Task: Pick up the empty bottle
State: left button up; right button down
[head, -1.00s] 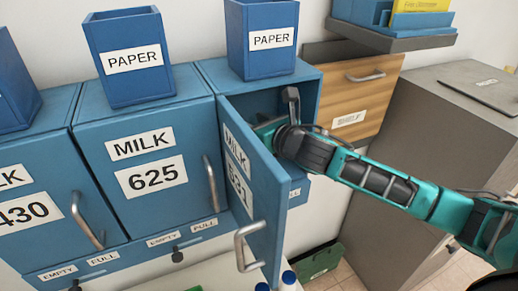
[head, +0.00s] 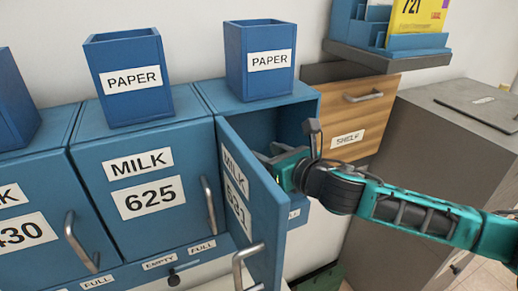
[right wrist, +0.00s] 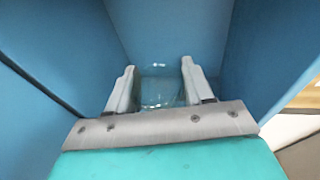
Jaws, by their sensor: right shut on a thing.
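In the right wrist view, a clear, see-through bottle (right wrist: 158,90) is between the two fingers of my right gripper (right wrist: 158,82). The gripper is shut on it, inside a blue compartment. Its outline is faint, and I cannot tell whether it is upright. In the head view my right gripper (head: 272,153) is at the mouth of the open mailbox (head: 290,108), partly behind the open door (head: 252,200). The bottle is hidden there. My left gripper does not show.
The open door with a metal handle (head: 246,262) stands left of my right arm. A closed box marked 625 (head: 120,180) is beside it. Blue paper bins (head: 262,85) stand on top. A wooden shelf box (head: 350,95) and grey cabinet (head: 450,150) are at right.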

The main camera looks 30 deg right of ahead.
jog(key=f+v, duration=0.2)
jog(key=v, duration=1)
jog(key=shift+s+f, duration=0.2)
jog(key=shift+s, duration=0.05)
dwell(0.4)
